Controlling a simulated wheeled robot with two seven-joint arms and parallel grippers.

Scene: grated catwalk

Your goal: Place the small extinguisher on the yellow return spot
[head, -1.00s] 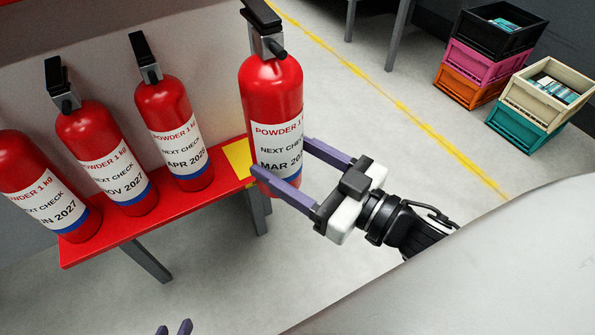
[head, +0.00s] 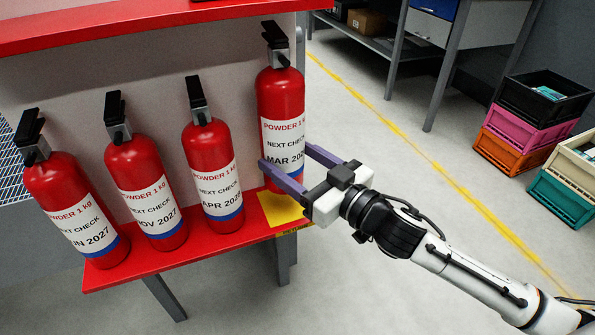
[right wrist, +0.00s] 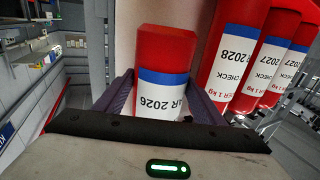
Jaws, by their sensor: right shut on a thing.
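My right gripper (head: 285,167) is shut on the small extinguisher (head: 281,97), a red cylinder with a black handle and a white label reading "MAR 202…". It is roughly upright. In the right wrist view the extinguisher (right wrist: 163,80) appears upside down between the fingers, label ending "AR 2026". The yellow return spot (head: 279,210) is a square at the right end of the red shelf (head: 215,242). The extinguisher's base shows just above the spot's far part in the head view; I cannot tell whether it touches. My left gripper is not in view.
Three similar extinguishers stand left of the spot: "APR 2028" (head: 212,175), "NOV 2027" (head: 147,190) and "…N 2027" (head: 73,205). A red upper shelf (head: 130,25) overhangs behind. Stacked crates (head: 515,130) stand on the floor at right.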

